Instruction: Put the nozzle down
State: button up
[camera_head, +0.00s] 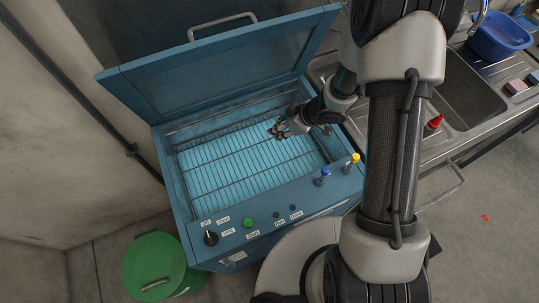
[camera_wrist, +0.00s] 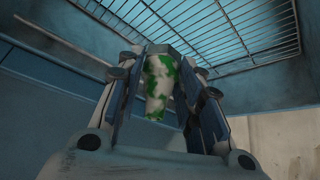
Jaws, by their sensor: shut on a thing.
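My gripper (camera_head: 277,131) reaches into the open blue cabinet, over the right part of its wire rack (camera_head: 215,165). It is shut on a nozzle, a pale piece with green paint patches; in the wrist view the nozzle (camera_wrist: 159,84) sits between the two fingers of my gripper (camera_wrist: 165,58). In the head view the nozzle is mostly hidden by the fingers, with only a little green showing. In the wrist view the rack (camera_wrist: 235,35) shows beyond the fingers. I cannot tell whether the nozzle touches the rack.
The cabinet's lid (camera_head: 225,62) stands open. A blue-topped piece (camera_head: 322,177) and a yellow-topped piece (camera_head: 351,163) stand on its front ledge, beside a knob (camera_head: 210,238) and buttons. A green bin (camera_head: 155,262) is front left. A red piece (camera_head: 434,122) stands near the sink (camera_head: 463,88). Most of the rack is bare.

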notch_tip(320, 180, down, 18)
jog(key=b, duration=0.5)
jog(key=shift+r+b, duration=0.15)
jog(key=shift+b, duration=0.2)
jog(key=o, duration=1.1)
jog(key=shift+c, duration=0.2)
